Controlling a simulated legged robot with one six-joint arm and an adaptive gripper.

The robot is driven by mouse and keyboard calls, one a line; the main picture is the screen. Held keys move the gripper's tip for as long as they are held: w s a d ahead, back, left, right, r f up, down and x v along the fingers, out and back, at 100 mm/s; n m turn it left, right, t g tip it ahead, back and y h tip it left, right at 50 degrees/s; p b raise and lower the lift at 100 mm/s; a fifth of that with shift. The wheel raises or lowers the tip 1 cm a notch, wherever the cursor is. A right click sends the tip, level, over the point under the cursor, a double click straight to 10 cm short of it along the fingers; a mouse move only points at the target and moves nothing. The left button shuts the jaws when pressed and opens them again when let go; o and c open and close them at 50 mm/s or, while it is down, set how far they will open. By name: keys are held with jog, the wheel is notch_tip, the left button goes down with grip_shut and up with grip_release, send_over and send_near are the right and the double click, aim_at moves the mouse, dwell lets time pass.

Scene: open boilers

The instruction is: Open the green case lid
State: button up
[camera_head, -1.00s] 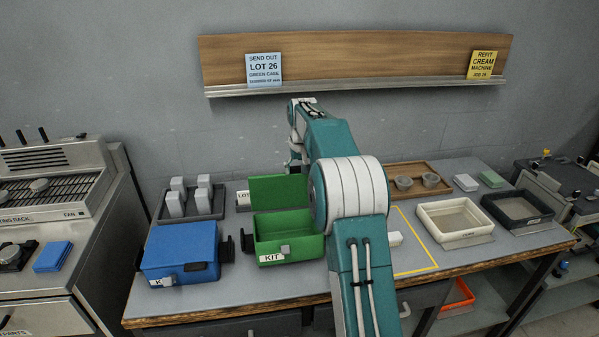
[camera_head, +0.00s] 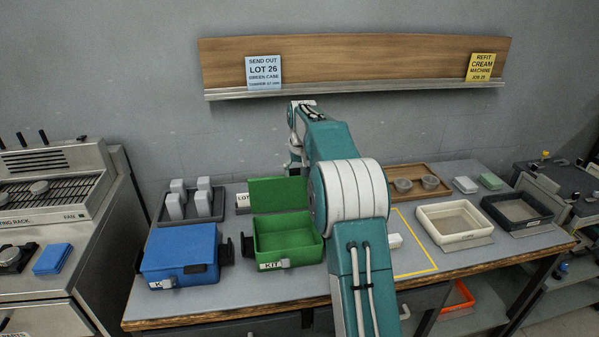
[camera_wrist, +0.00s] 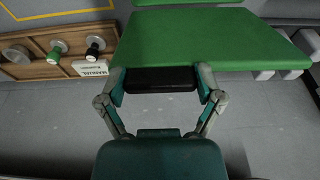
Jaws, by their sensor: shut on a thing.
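The green case (camera_head: 288,238) sits open on the bench, its empty inside showing and a KIT label on its front. Its green lid (camera_head: 277,193) stands raised at the back edge, roughly upright. In the wrist view the lid (camera_wrist: 215,42) fills the upper middle. My gripper (camera_wrist: 161,80) is shut on a black handle (camera_wrist: 160,79) at the lid's edge, one finger at each end.
A closed blue case (camera_head: 180,254) stands close on the left. A dark tray with grey blocks (camera_head: 190,200) lies behind it. A wooden tray (camera_head: 418,181), a cream bin (camera_head: 455,218) and a black bin (camera_head: 517,209) stand on the right. The wall rises behind the bench.

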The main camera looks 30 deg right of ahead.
jog(key=shift+r, duration=0.1)
jog(key=o, duration=1.1)
jog(key=shift+c, duration=0.2)
jog(key=v, duration=1.1)
jog(key=shift+r, duration=0.4)
jog(key=shift+d, duration=0.1)
